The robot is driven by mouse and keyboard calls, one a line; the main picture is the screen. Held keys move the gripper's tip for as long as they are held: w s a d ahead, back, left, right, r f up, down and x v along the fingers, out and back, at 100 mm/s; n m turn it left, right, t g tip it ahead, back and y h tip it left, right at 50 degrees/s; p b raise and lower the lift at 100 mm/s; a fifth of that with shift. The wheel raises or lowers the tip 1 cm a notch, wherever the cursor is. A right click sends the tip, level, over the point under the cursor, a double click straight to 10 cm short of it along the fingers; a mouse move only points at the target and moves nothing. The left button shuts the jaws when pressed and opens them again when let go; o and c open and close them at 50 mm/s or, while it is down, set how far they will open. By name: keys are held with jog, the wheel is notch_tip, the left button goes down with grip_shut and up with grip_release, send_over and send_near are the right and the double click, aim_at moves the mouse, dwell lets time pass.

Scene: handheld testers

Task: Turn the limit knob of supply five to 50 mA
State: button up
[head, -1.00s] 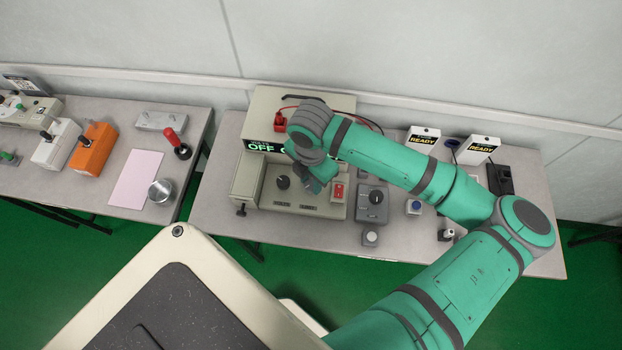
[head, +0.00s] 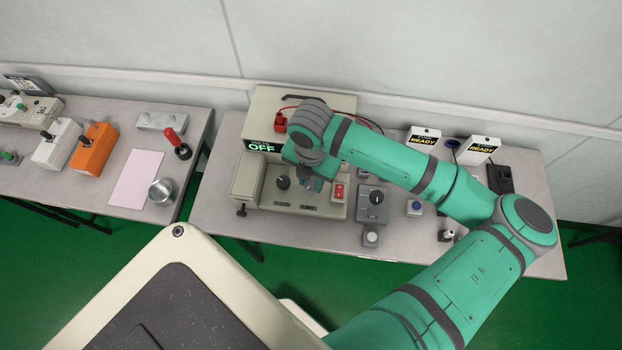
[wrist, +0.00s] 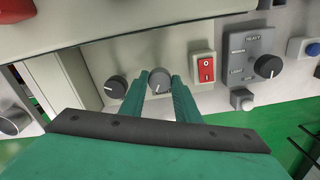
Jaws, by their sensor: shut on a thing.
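The bench supply (head: 254,200) is a beige box on the right-hand table. Its display (head: 262,147) reads OFF on the left; my wrist hides the rest. My gripper (head: 311,185) points down at the panel. In the wrist view, my gripper (wrist: 159,84) has its two green fingers on either side of a grey knob (wrist: 159,76) and is shut on it. This knob has a white pointer line; its scale is too small to read. A dark knob (head: 283,183) sits to its left, also in the wrist view (wrist: 115,87).
A red rocker switch (head: 339,192) is just right of the gripped knob, also in the wrist view (wrist: 203,67). A grey selector box (head: 372,204) stands further right. Two READY units (head: 423,138) are behind my arm. A second table (head: 100,190) is at left.

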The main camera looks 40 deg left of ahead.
aim_at(310, 184)
jog(key=o, duration=1)
jog(key=shift+o, duration=0.2)
jog(key=shift+r, duration=0.1)
notch_tip(310, 184, up, 11)
jog(key=shift+f, duration=0.2)
jog(key=shift+a, duration=0.1)
